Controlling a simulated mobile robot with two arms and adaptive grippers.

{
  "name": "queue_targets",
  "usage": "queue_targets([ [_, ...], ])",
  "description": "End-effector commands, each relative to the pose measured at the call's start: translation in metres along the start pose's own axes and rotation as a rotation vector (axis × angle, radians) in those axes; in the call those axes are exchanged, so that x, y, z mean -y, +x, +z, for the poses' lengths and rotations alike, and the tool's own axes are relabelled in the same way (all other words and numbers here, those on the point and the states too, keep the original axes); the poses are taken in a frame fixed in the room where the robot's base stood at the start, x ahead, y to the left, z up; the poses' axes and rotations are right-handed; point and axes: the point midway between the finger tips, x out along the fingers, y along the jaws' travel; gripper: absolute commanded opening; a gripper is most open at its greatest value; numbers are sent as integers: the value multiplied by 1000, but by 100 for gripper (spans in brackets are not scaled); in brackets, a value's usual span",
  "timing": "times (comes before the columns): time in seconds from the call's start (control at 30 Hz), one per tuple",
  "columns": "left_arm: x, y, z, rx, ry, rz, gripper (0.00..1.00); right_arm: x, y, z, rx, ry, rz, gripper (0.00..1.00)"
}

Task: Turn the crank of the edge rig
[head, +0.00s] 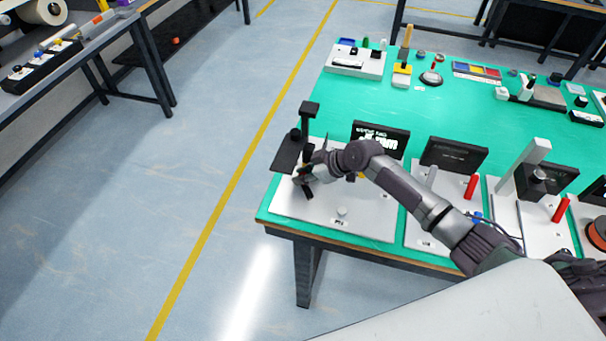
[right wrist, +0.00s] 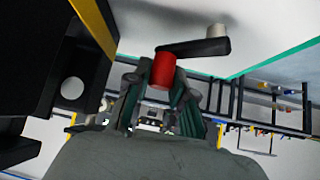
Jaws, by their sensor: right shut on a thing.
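The edge rig is a white base plate (head: 375,220) at the near left corner of the green table, with a black upright, a dark flat plate at its left and a black sign behind. My right gripper (head: 304,180) is at the left side of the rig, low over the plate. In the right wrist view its fingers are closed around the red crank handle (right wrist: 163,70). The black crank arm (right wrist: 195,48) runs from the handle to a grey hub (right wrist: 217,31). In the head view my gripper mostly hides the crank. My left gripper is not in view.
More rigs on white plates, with black signs (head: 453,155) and red handles (head: 470,187), stand to the right under and beside my arm. Small items line the far table edge. The floor left of the table is clear, with a yellow line (head: 225,195).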

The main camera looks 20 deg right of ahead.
Motion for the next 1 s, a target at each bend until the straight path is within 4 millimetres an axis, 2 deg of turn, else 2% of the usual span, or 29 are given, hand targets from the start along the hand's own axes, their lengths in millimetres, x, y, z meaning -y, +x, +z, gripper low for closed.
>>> queue_targets([
  [0.17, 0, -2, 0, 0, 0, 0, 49, 0, -1, 0, 0, 6, 6, 0],
  [0.37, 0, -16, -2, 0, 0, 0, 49, -1, -4, 0, 1, 52, 50, 0],
  [0.8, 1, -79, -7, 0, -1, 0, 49, -8, -16, 5, 1, 282, 277, 0],
  [1.0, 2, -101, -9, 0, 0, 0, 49, -10, -18, 10, 0, 378, 371, 0],
])
